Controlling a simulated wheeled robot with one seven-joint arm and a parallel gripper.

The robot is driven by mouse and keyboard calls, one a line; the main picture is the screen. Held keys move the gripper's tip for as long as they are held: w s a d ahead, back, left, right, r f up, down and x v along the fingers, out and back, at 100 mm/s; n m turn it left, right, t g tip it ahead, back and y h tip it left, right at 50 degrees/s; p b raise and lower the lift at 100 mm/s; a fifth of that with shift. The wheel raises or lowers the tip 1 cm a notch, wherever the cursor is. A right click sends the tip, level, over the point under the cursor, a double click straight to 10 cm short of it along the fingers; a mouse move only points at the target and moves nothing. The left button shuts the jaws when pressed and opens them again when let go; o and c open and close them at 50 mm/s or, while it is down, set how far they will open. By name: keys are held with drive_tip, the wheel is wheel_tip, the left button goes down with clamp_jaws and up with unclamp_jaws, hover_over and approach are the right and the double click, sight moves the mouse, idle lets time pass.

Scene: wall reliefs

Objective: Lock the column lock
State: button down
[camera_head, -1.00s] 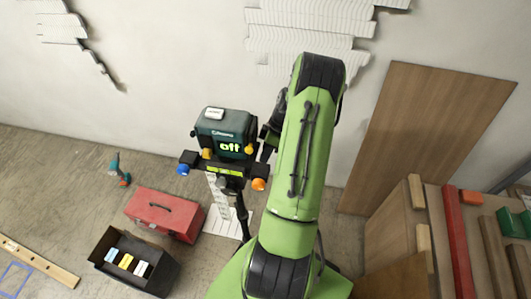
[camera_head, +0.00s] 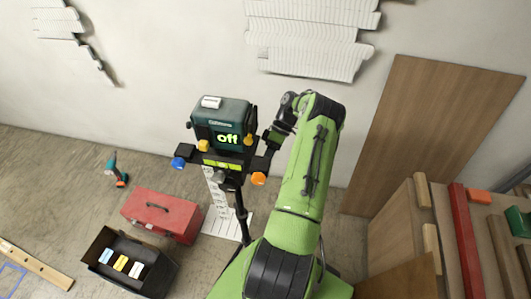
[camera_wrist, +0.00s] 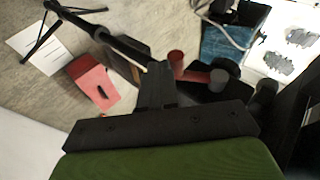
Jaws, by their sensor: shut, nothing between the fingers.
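A dark teal device (camera_head: 221,122) with a lit "off" display stands on a black tripod column (camera_head: 240,208), left of my arm. Below it are a blue knob (camera_head: 178,163), two yellow knobs, one at left (camera_head: 203,146), and an orange knob (camera_head: 258,178). I cannot tell which part is the column lock. My gripper (camera_wrist: 155,82) is shut and empty in the wrist view. Reddish knob-like parts (camera_wrist: 176,60) lie just right of its fingers; contact is unclear. In the head view my wrist is close to the device's right side, and the fingertips are not clear.
A red toolbox (camera_head: 160,214) and an open black box (camera_head: 92,245) stand on the floor left of the tripod. A teal drill (camera_head: 117,170) lies farther left. A wooden board (camera_head: 425,130) leans on the wall at right, behind stacked planks (camera_head: 467,235).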

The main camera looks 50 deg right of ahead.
drive_tip(key=shift+s+a+f+b, duration=0.2)
drive_tip(key=shift+a+f+b, duration=0.4)
drive_tip(key=shift+f, duration=0.1)
drive_tip(key=shift+d+r, duration=0.1)
idle(0.9)
drive_tip(key=shift+w+d+r+p, duration=0.15)
drive_tip(key=shift+d+r+p, duration=0.05)
drive_tip(key=shift+r+p, duration=0.45)
drive_tip(key=v, duration=0.7)
drive_tip(key=shift+d+b, duration=0.3)
drive_tip(key=shift+d, duration=0.1)
